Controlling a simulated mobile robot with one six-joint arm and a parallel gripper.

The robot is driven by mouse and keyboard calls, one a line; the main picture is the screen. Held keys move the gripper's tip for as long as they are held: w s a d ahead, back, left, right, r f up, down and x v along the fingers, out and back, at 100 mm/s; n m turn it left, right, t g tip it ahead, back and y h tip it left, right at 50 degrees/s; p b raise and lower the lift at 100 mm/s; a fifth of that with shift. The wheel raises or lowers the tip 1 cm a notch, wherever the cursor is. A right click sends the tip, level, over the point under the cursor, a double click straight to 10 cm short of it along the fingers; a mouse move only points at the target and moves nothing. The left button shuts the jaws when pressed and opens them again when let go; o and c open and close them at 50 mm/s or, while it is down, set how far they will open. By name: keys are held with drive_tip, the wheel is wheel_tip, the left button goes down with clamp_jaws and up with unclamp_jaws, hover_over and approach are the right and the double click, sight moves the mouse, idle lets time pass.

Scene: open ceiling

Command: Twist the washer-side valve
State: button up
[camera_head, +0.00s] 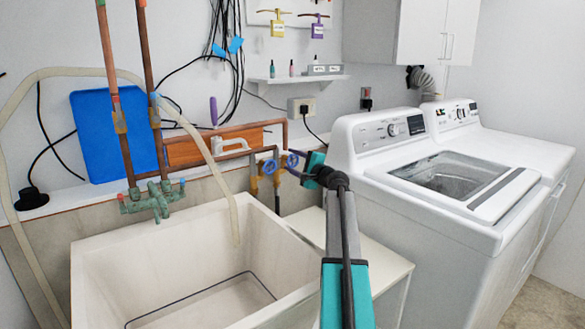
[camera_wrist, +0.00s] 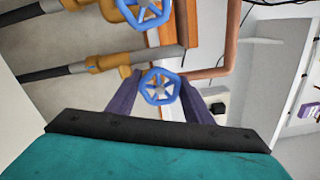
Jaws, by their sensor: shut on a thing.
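Two blue handwheel valves sit on brass fittings behind the sink. The washer-side valve (camera_head: 292,161) is the right one in the head view. In the wrist view this blue wheel (camera_wrist: 160,87) is between the two dark fingers of my gripper (camera_wrist: 160,93), which is shut on it. The other blue valve (camera_head: 269,167) is just to the left, and it shows at the top of the wrist view (camera_wrist: 143,11), clear of the fingers. In the head view my arm reaches in from the lower right, and my wrist partly hides the fingers.
The white utility sink (camera_head: 172,262) stands in front of the valves. The washer (camera_head: 428,185) is close on the right of my arm. Copper pipes (camera_head: 112,105) and a pale hose (camera_head: 50,75) run at left. A blue board (camera_head: 110,135) leans against the wall.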

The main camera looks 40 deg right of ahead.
drive_tip(key=shift+a+n, duration=0.1)
drive_tip(key=shift+n, duration=0.2)
drive_tip(key=o, duration=1)
drive_tip(key=shift+o, duration=0.2)
drive_tip(key=shift+s, duration=0.15)
drive_tip(key=s, duration=1.3)
drive_tip(key=shift+s+a, duration=0.25)
drive_tip(key=shift+a, duration=0.2)
